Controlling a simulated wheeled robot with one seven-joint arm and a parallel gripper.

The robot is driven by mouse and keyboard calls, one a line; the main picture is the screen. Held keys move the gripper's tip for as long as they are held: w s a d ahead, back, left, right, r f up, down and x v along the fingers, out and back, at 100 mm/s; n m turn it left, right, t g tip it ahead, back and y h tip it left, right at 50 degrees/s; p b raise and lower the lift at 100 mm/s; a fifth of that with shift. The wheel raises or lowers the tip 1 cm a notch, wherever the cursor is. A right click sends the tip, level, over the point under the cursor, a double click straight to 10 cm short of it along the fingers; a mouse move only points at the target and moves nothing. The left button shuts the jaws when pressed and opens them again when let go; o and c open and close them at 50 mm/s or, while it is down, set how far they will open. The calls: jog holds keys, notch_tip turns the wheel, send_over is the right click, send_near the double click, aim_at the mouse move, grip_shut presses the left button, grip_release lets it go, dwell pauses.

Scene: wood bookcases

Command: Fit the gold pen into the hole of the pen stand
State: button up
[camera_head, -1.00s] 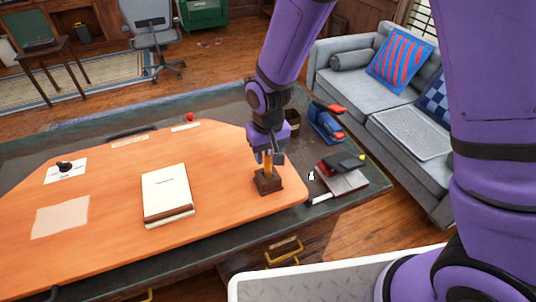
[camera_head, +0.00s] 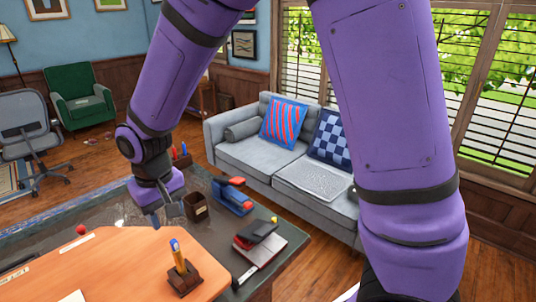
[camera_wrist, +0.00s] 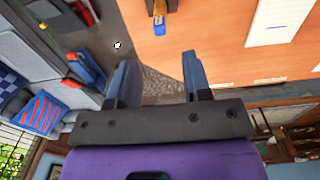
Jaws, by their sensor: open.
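The gold pen (camera_head: 177,254), with a blue top end, stands upright in the dark wooden pen stand (camera_head: 184,280) on the orange desk mat. Its lower end is hidden inside the stand. In the wrist view the pen (camera_wrist: 158,22) and the edge of the stand (camera_wrist: 165,5) show at the top. My gripper (camera_head: 164,215) is open and empty, beyond the pen and apart from it, above the far side of the desk. In the wrist view the two blue-grey fingers (camera_wrist: 160,72) are spread, with only mat and desk showing between them.
A brown cup (camera_head: 196,207) and a blue-and-red stapler (camera_head: 233,197) stand close to the right of my gripper. A stack of red and black books (camera_head: 259,246) lies on the right of the desk. A sofa (camera_head: 255,152) stands behind.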

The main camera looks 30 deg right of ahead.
jog(key=s+d+r+m+t, duration=0.1)
jog(key=s+d+r, duration=0.1)
jog(key=d+r, duration=0.5)
jog(key=s+d+r+t, duration=0.1)
jog(key=s+d+r, duration=0.2)
jog(key=d+r, duration=0.35)
jog(key=s+d+r+m+t, duration=0.2)
jog(key=s+d+r, duration=0.4)
jog(key=s+d, duration=0.5)
jog(key=shift+s+r+t, duration=0.2)
jog(key=shift+s+t, duration=0.4)
jog(key=shift+s, duration=0.6)
